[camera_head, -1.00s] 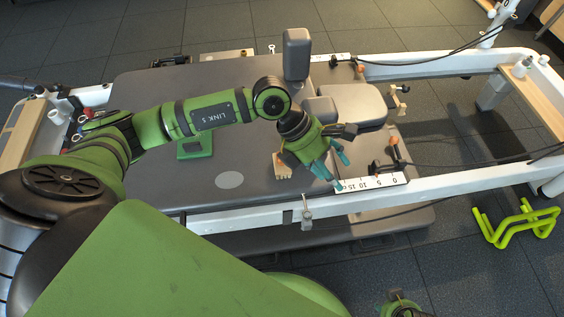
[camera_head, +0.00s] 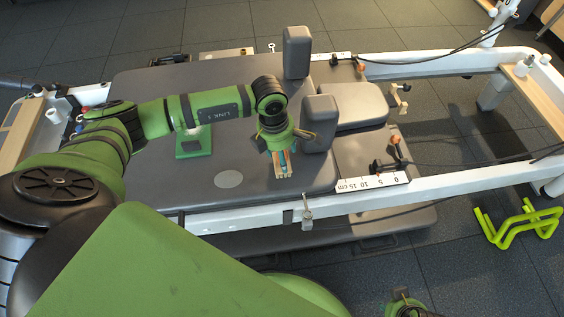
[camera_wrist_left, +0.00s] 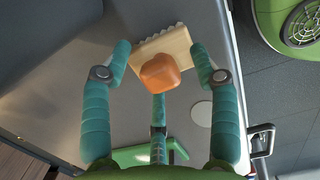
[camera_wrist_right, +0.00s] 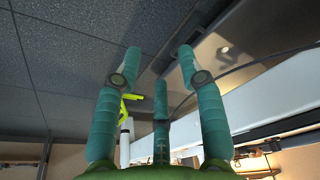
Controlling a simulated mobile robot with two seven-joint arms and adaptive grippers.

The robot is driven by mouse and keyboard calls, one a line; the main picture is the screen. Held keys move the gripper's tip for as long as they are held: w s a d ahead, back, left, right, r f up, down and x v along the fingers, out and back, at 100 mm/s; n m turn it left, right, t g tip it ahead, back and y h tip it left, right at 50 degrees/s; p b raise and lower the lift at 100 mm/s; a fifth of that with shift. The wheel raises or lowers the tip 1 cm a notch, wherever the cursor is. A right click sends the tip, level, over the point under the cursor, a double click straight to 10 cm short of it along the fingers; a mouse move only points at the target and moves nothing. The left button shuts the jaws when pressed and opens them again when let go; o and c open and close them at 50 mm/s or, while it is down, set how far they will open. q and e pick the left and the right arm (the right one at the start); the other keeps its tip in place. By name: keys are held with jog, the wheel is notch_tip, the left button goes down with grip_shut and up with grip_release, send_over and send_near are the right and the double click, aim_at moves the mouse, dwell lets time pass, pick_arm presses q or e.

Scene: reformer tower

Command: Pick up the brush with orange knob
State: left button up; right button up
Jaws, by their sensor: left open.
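The brush (camera_head: 284,176) is a pale wooden block on the dark grey padded carriage, mostly hidden under my left gripper in the head view. In the left wrist view its orange knob (camera_wrist_left: 161,75) faces the camera, and its scalloped wooden edge shows. My left gripper (camera_head: 283,162) is above the brush, pointing down. In the left wrist view the open teal fingers (camera_wrist_left: 160,65) stand either side of the brush, and the third finger is below the knob. I cannot tell if they touch it. My right gripper (camera_wrist_right: 160,60) is open and empty, away from the carriage.
Upright grey shoulder pads (camera_head: 319,123) and (camera_head: 296,53) stand right of and behind the brush. A green stand (camera_head: 194,143) is at left on the carriage. A white rail with a ruler (camera_head: 375,184) runs in front. Lime handles (camera_head: 518,224) lie on the floor.

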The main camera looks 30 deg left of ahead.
pick_arm(q)
grip_shut()
jog(key=shift+r, duration=0.1)
jog(key=shift+r, duration=0.25)
notch_tip(320, 180, up, 4)
jog(key=shift+w+f+p, duration=0.1)
jog(key=shift+p, duration=0.45)
jog(key=s+d+r+p, duration=0.1)
jog(key=s+d+r, duration=0.5)
jog(key=d, duration=0.3)
jog(key=shift+s+d+r, duration=0.25)
jog(key=shift+s+r, duration=0.05)
jog(key=shift+s, duration=0.25)
pick_arm(e)
jog(key=f, duration=0.1)
jog(key=s+f, duration=0.1)
jog(key=f, duration=0.1)
jog(key=s+f, duration=0.1)
jog(key=f, duration=0.1)
jog(key=shift+s+d+f, duration=0.1)
jog(key=shift+d+f, duration=0.05)
jog(key=shift+f, duration=0.1)
